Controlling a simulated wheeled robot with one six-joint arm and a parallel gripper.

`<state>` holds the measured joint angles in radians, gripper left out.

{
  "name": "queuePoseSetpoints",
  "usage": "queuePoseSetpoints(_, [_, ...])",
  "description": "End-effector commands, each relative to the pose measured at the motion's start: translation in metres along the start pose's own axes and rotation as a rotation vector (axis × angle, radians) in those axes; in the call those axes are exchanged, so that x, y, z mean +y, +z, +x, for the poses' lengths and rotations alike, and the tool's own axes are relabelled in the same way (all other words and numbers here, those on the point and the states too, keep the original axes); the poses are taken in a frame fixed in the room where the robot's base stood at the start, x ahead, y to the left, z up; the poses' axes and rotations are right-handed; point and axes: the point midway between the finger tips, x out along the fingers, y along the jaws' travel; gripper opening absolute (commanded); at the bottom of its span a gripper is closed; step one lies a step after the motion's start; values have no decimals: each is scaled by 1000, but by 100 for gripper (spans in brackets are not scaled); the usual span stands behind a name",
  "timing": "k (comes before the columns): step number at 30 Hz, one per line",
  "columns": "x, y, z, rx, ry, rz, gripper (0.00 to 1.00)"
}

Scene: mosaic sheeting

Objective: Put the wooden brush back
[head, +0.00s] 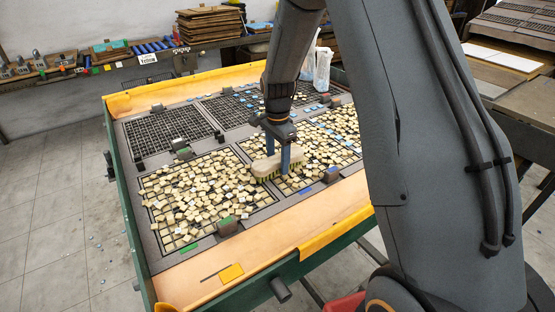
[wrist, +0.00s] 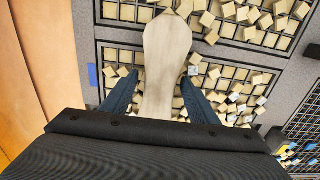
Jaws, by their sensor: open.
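The wooden brush (head: 263,168) has a pale wooden body with bristles underneath and rests over the cream tiles near the divider between the front grids. In the wrist view its pale handle (wrist: 166,50) runs from the top down between my fingers. My gripper (head: 278,157) is down at the brush, its blue-grey fingers one on each side of it. In the wrist view the gripper (wrist: 157,88) is open, with visible gaps between the fingers and the handle. The brush's lower end is hidden by the gripper body.
Loose cream tiles (head: 200,200) cover the front grids, with a few blue ones among them. A dark empty grid (head: 167,134) lies at the back left. The table has a pale wooden border (head: 275,232) with yellow edging. A shelf with stacked boards (head: 208,24) stands behind.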

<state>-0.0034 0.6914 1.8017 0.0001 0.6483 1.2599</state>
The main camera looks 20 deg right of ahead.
Motion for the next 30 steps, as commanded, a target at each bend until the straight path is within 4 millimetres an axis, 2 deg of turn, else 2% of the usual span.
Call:
queuePoseSetpoints(8, [-1, 0, -12, 1, -3, 0, 54])
queuePoseSetpoints(11, [-2, 0, -27, 2, -5, 0, 54])
queuePoseSetpoints(21, [-2, -1, -94, 1, -5, 0, 54])
queuePoseSetpoints(27, [-1, 0, -117, 1, -2, 0, 54])
queuePoseSetpoints(30, [3, 1, -121, 0, -1, -17, 54])
